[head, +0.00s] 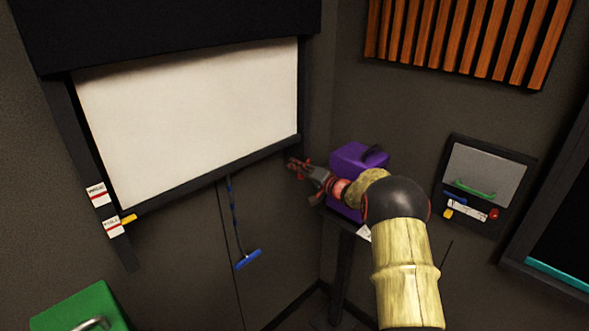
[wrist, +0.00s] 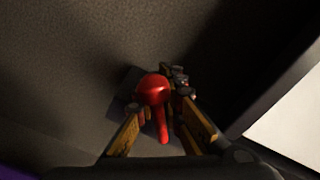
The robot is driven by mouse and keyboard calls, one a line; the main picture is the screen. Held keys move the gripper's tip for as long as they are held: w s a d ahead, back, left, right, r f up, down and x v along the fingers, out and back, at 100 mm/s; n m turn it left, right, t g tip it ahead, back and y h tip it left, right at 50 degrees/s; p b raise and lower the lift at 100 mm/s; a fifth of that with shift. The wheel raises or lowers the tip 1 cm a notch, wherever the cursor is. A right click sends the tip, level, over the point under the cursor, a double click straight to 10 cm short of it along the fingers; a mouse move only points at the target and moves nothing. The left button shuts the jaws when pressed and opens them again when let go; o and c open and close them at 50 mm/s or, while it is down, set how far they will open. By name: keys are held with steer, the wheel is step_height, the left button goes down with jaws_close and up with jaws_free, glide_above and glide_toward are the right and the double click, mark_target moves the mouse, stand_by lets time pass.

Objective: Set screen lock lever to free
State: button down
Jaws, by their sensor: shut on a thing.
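A red lever with a rounded top and a narrow red arm (wrist: 153,88) sits on a dark mount against the wall in the wrist view. My gripper (wrist: 160,104) has one finger on each side of it and is shut on it. In the head view my gripper (head: 296,165) is by the lower right corner of the screen frame, and its fingers hide most of the red lever. The white screen (head: 190,120) is pulled down. No marking of the lever's positions is legible.
A yellow handle (head: 129,219) with small labels is on the left screen post. A blue pull bar (head: 248,260) hangs on a cord below the screen. A purple box (head: 347,160) stands right beside my arm. A green case (head: 75,308) is at lower left.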

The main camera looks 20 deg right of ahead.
steer(key=shift+a, duration=0.1)
steer(key=c, duration=2)
jaws_free()
steer(key=v, duration=1.2)
